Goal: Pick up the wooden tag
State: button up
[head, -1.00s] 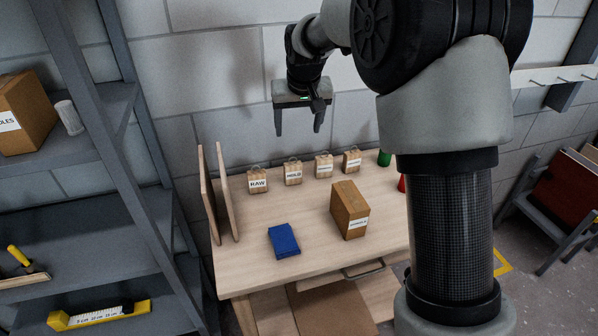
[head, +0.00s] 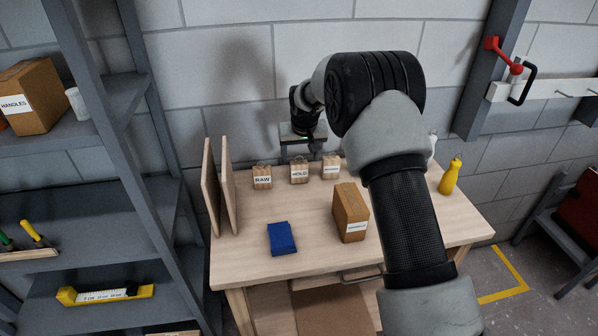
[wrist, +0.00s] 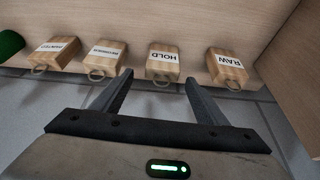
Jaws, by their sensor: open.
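Several wooden tags with metal rings and white labels stand in a row at the back of the bench. One reads RAW (head: 262,178), one HOLD (head: 299,172); a third (head: 331,167) has a small label. The wrist view shows RAW (wrist: 228,66), HOLD (wrist: 163,64), a third tag (wrist: 104,60) and another at the left (wrist: 56,52), labels inverted. The last is hidden behind my arm in the head view. My gripper (head: 300,152) is open and empty at the back of the bench. In the wrist view its fingers (wrist: 158,78) point toward HOLD, apart from it.
A brown box (head: 350,212) and a blue folded cloth (head: 282,239) lie on the bench (head: 318,247). Upright boards (head: 211,188) stand at its left end, beside a grey shelf rack. A yellow bottle (head: 451,178) stands at the right. A block wall is close behind.

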aim_at(298, 168)
jog(key=x, duration=0.7)
jog(key=shift+a+f+p, duration=0.15)
jog(key=shift+f+p, duration=0.2)
jog(key=shift+p, duration=0.05)
jog(key=c, duration=1.2)
jog(key=shift+o, duration=0.2)
jog(key=shift+r, duration=0.1)
